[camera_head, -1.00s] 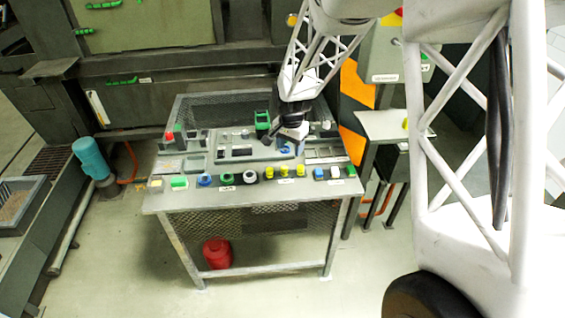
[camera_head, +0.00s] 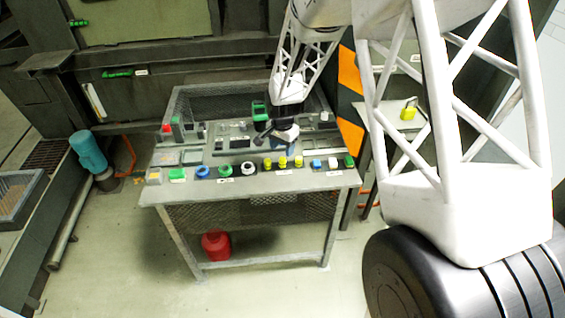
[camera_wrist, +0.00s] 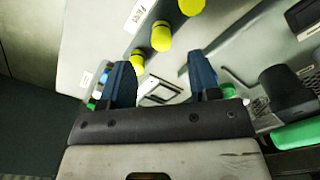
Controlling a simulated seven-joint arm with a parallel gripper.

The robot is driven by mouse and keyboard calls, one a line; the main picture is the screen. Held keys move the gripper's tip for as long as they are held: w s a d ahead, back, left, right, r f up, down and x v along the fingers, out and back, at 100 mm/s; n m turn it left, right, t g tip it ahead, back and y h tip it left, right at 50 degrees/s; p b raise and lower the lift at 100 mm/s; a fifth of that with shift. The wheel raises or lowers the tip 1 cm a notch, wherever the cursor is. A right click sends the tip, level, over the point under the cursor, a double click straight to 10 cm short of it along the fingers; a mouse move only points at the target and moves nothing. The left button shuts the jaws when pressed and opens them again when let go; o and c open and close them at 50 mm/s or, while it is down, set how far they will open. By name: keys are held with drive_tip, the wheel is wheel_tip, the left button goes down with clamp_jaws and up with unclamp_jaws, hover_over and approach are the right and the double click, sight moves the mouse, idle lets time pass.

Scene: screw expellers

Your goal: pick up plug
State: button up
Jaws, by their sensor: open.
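Three yellow plug-like pieces (camera_head: 283,162) stand in a row along the front of the metal workbench (camera_head: 250,186). I cannot tell for certain which piece is the plug. My gripper (camera_head: 278,139) hangs over the bench panel, just behind the yellow row. In the wrist view my gripper (camera_wrist: 162,75) has its two dark blue fingers spread apart with nothing between them. One yellow piece (camera_wrist: 161,36) shows ahead of the gap, another (camera_wrist: 138,62) is close beside the left finger, and a third (camera_wrist: 191,8) is at the top edge.
The row also holds blue (camera_head: 203,172), green (camera_head: 177,175) and white (camera_head: 333,163) pieces. A green piece (camera_head: 259,111) stands at the panel's back. A yellow padlock (camera_head: 409,109) is on a stand at the right. A red canister (camera_head: 216,245) sits under the bench.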

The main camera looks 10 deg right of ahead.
sight(283, 158)
drive_tip(key=shift+f, duration=0.65)
drive_tip(key=shift+f, duration=0.1)
drive_tip(key=shift+w+f, duration=0.15)
drive_tip(key=shift+f, duration=2.35)
drive_tip(key=c, duration=1)
drive_tip(key=shift+r, duration=0.2)
drive_tip(key=shift+r, duration=0.45)
wheel_tip(283, 158, up, 2)
drive_tip(key=shift+r, duration=0.25)
drive_tip(key=s+d+r, duration=0.1)
drive_tip(key=s+d, duration=0.1)
drive_tip(key=s, duration=1.4)
drive_tip(key=shift+r, duration=0.15)
